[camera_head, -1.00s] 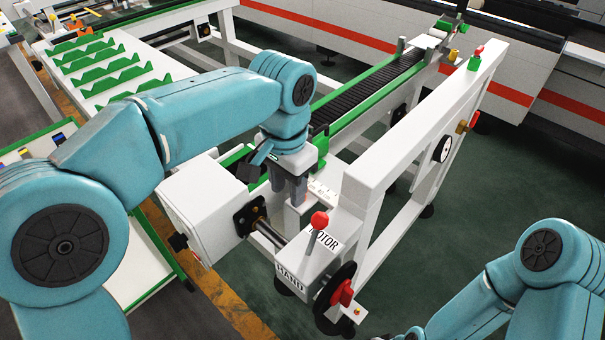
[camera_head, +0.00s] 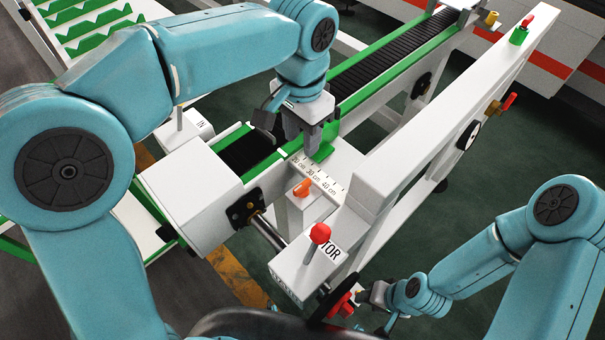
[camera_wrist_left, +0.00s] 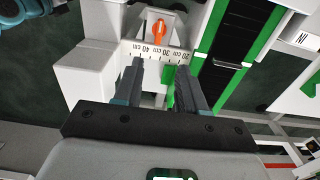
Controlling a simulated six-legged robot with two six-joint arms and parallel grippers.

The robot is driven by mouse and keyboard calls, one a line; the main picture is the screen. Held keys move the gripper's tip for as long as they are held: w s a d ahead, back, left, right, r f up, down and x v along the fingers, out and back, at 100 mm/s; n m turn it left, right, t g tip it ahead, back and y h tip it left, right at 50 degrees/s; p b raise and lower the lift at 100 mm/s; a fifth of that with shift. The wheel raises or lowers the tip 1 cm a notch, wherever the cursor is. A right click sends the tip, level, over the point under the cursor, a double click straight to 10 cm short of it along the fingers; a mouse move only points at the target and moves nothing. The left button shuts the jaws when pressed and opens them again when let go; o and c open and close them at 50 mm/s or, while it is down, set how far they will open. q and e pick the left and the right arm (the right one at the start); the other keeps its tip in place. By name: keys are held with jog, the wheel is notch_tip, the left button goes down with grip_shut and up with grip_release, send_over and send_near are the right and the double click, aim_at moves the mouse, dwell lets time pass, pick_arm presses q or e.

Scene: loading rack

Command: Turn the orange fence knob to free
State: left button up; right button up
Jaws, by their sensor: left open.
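The orange fence knob (camera_head: 302,188) sits on a white post at the near end of the conveyor, beside a white scale plate (camera_head: 318,177) marked in cm. In the left wrist view the knob (camera_wrist_left: 159,30) lies beyond the scale, its long side roughly upright in the picture. My left gripper (camera_head: 308,146) is open above the conveyor edge, behind the knob and apart from it. In the left wrist view its two fingers (camera_wrist_left: 160,72) are spread with nothing between them. My right gripper (camera_head: 372,296) is close to a red handle; its jaws are too small to read.
A red-topped lever (camera_head: 320,233) stands on the white motor box in front of the knob. The red handle (camera_head: 342,305) sits on a black handwheel at the bottom. A white beam (camera_head: 440,120) runs along the right. A green fence part (camera_head: 323,152) is under the left gripper.

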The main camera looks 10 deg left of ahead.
aim_at(302, 184)
pick_arm(q)
notch_tip(302, 184, down, 15)
jog(key=shift+p, duration=0.4)
jog(key=shift+w+f, duration=0.15)
jog(key=shift+f, duration=0.1)
jog(key=shift+s+d+r, duration=0.2)
jog(key=shift+s, duration=0.2)
jog(key=shift+w+a+f, duration=0.15)
jog(key=shift+w+a, duration=0.05)
jog(key=shift+w, duration=0.1)
grip_shut()
jog(key=shift+s+d, duration=0.1)
